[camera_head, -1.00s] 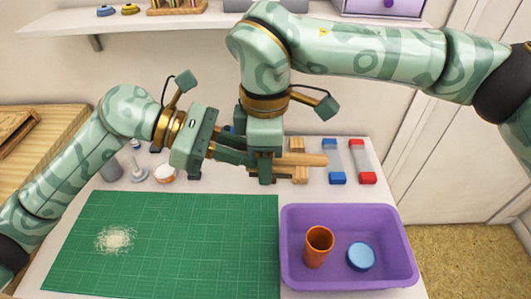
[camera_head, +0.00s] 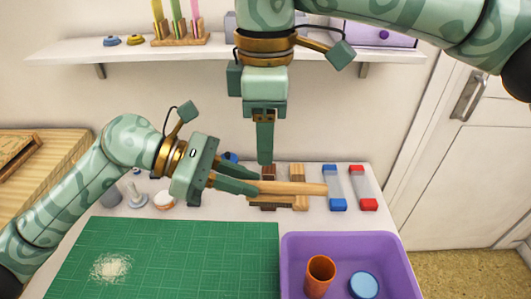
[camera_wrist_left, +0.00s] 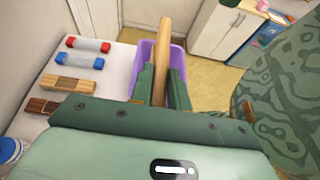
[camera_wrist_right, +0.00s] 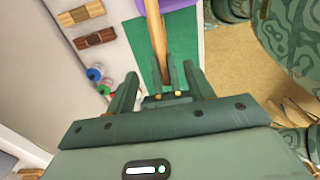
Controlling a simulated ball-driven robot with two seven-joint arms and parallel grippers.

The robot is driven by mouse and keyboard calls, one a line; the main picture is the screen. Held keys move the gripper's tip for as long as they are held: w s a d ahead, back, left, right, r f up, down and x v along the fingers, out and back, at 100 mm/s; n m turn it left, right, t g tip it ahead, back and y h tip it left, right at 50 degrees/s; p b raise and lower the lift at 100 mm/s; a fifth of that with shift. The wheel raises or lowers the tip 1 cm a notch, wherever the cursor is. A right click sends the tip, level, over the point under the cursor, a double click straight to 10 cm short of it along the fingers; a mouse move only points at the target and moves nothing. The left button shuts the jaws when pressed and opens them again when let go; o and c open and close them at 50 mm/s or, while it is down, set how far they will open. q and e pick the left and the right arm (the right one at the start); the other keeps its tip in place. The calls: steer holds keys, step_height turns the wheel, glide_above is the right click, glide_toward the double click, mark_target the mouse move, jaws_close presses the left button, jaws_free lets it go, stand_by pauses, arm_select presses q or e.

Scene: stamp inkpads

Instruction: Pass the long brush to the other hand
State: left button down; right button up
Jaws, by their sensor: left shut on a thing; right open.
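The long brush shows as a pale wooden handle (camera_head: 300,188) lying roughly level above the table and pointing right. My left gripper (camera_head: 252,180) is shut on it; the handle also runs out between the fingers in the left wrist view (camera_wrist_left: 162,55). The brush's other end is hidden by the left gripper. My right gripper (camera_head: 265,160) points down just above the handle, open and empty. In the right wrist view its fingers (camera_wrist_right: 160,90) stand apart, with the handle (camera_wrist_right: 154,25) beyond them.
A purple bin (camera_head: 402,250) holds an orange cup (camera_head: 319,275) and a blue round piece (camera_head: 363,285). A green mat (camera_head: 200,250) carries pale crumbs (camera_head: 110,267). Blue-ended (camera_head: 334,187) and red-ended (camera_head: 363,188) blocks lie behind. A shelf (camera_head: 200,50) hangs above.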

mark_target(289, 197)
arm_select(q)
steer(key=shift+d+f, duration=0.15)
steer(key=shift+d, duration=0.15)
steer(key=x, duration=0.8)
steer(key=shift+w+f, duration=0.35)
steer(key=shift+f, duration=0.1)
steer(key=shift+d+f, duration=0.2)
steer(key=shift+d, duration=0.3)
arm_select(e)
steer(key=shift+m, duration=0.3)
steer(key=d+f, duration=0.1)
steer(key=d, duration=0.2)
steer(key=d+f, duration=0.1)
steer(key=d, duration=0.1)
steer(key=d+f, duration=0.2)
steer(key=d, duration=0.1)
steer(key=shift+d+f, duration=0.1)
steer(key=shift+d, duration=0.2)
arm_select(q)
steer(key=shift+a, duration=0.15)
arm_select(e)
step_height(289, 197, down, 12)
steer(key=shift+a+r, duration=0.15)
steer(key=shift+r, duration=0.05)
steer(key=c, duration=0.9)
steer(key=o, duration=0.9)
